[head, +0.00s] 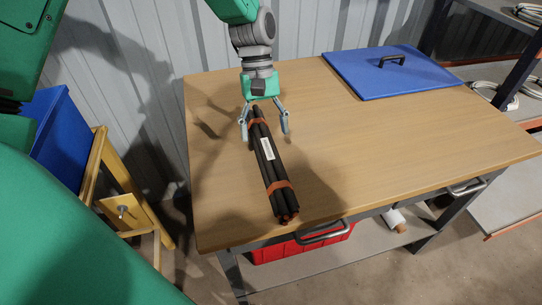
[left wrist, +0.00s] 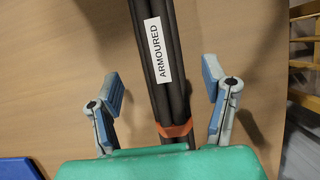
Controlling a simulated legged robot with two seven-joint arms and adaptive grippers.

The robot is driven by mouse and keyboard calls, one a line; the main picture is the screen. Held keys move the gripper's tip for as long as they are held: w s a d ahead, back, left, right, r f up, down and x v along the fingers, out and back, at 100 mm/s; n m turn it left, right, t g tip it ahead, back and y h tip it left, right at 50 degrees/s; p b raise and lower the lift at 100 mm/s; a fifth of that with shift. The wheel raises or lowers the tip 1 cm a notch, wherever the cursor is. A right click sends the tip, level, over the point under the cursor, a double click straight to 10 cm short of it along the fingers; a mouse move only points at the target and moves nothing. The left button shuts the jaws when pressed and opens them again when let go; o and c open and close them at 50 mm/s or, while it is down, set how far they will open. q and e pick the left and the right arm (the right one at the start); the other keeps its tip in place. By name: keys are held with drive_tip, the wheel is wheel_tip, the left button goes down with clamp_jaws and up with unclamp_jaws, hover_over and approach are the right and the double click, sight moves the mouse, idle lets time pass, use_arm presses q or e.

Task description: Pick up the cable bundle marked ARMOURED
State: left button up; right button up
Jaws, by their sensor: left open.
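A bundle of black cables (head: 275,175) lies on the wooden table, held by two orange-brown bands. In the left wrist view the cable bundle (left wrist: 181,75) carries a white label reading ARMOURED. My left gripper (head: 266,122) is open at the far end of the bundle, with one finger on each side of it. In the left wrist view the fingers of my left gripper (left wrist: 162,100) stand apart from the bundle, with gaps on both sides. One band shows close to the palm, between the fingers. My right gripper is not in view.
The wooden table (head: 400,150) is mostly clear to the right of the bundle. A blue lid (head: 430,80) with a black handle lies at its back right. A blue bin (head: 62,135) stands at the left. A red crate (head: 290,247) is under the table. Shelves with coiled cables stand at the right.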

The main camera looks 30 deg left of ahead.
sight(267, 144)
use_arm(q)
drive_tip(key=shift+s+f, duration=0.2)
drive_tip(key=shift+f, duration=0.4)
drive_tip(key=b+x, duration=0.1)
drive_tip(key=x, duration=0.3)
drive_tip(key=shift+d+f, duration=0.1)
drive_tip(key=shift+f, duration=0.2)
drive_tip(key=shift+s+d+f, duration=0.1)
drive_tip(key=shift+d+f, duration=0.1)
drive_tip(key=shift+d, duration=0.05)
drive_tip(key=shift+c, duration=0.5)
drive_tip(key=c, duration=1.4)
drive_tip(key=shift+a+r, duration=0.1)
clamp_jaws()
drive_tip(key=shift+r, duration=0.1)
